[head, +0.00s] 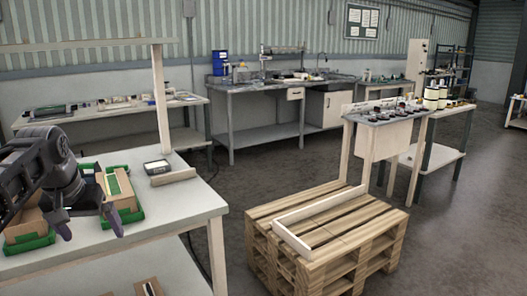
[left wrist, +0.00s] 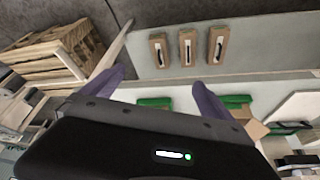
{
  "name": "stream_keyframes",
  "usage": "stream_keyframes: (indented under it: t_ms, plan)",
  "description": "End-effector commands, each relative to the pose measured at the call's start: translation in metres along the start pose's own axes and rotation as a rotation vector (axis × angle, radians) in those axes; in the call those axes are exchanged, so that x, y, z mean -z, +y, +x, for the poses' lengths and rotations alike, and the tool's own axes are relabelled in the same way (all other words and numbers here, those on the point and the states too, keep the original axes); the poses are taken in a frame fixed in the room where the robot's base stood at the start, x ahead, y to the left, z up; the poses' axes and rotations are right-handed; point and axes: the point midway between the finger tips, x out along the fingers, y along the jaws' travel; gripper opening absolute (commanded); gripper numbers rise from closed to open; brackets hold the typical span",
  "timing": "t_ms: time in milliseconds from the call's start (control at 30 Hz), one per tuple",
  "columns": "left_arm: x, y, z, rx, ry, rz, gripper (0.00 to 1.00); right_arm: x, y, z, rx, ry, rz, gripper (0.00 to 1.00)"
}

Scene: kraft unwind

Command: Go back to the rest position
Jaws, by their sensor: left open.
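My left gripper (head: 89,229) is at the left of the head view, over the front edge of the near workbench (head: 175,213). Its two dark fingers stand apart and point down, with nothing seen between them. It also shows open in the left wrist view (left wrist: 158,84). Beside it on the bench are green trays (head: 134,219) holding cardboard boxes (head: 119,186); my gripper and arm partly hide them. I cannot tell whether the gripper touches a tray. My right gripper is in neither view.
A wooden pallet (head: 355,228) with a pale angled frame stands right of the bench. A small dark device (head: 156,167) sits farther back on the bench. In the left wrist view, three cardboard boxes (left wrist: 186,50) lie on a lower shelf (left wrist: 245,55). Open floor lies beyond.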

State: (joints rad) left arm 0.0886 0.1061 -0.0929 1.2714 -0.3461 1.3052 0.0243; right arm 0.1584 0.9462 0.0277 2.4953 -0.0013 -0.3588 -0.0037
Motion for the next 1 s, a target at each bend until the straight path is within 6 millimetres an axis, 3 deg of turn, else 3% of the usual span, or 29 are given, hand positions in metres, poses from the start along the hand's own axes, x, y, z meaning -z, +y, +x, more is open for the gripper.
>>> stream_keyframes:
  t_ms: [333,533,667,800,867,1000]
  plan:
    - [0.035,0.009,0.005,-0.025,0.151,0.005,0.98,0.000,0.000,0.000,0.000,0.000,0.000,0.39]
    - [0.052,0.035,0.033,-0.072,0.245,0.025,0.98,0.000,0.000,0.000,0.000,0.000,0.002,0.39]
    - [0.056,0.066,0.071,-0.119,0.282,0.045,0.98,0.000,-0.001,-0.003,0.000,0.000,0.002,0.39]
    - [0.044,0.108,0.124,-0.180,0.294,0.062,0.98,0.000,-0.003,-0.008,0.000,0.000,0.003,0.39]
    - [0.031,0.131,0.154,-0.211,0.288,0.067,0.98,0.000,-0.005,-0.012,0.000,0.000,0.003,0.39]
    - [-0.029,0.185,0.228,-0.286,0.242,0.063,0.98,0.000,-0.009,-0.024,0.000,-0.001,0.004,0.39]
